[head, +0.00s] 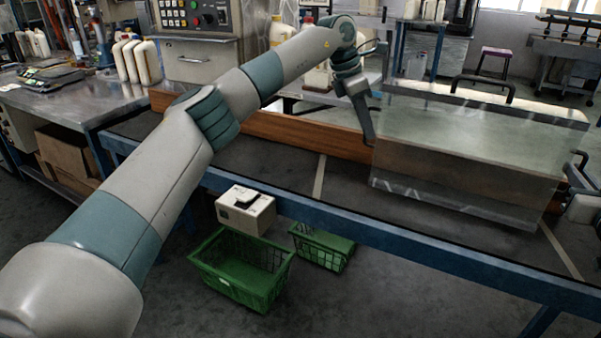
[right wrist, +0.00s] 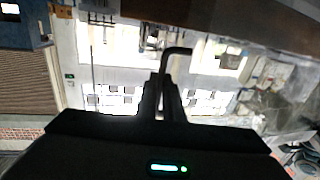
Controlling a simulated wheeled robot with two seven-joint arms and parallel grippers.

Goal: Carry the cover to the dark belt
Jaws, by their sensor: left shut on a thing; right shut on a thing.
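The cover (head: 465,150) is a large box with a see-through greyish top and clear lower edges, on the right of the head view. It has dark bar handles. My left gripper (head: 364,118) is at its left end, shut on the cover there. My right gripper (head: 580,192) is partly cut off at the right edge, at the cover's right end. In the right wrist view its fingers (right wrist: 164,98) are shut on a black bent handle (right wrist: 176,51). The dark belt (head: 275,172) runs behind a blue rail, under the cover in the picture. I cannot tell whether they touch.
The blue rail (head: 350,222) crosses in front of the belt. A brown board (head: 305,133) runs behind it. Green crates (head: 240,268) and a pale box (head: 245,210) are below the rail. A metal bench (head: 70,100) with jugs stands at the left. The belt's left part is bare.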

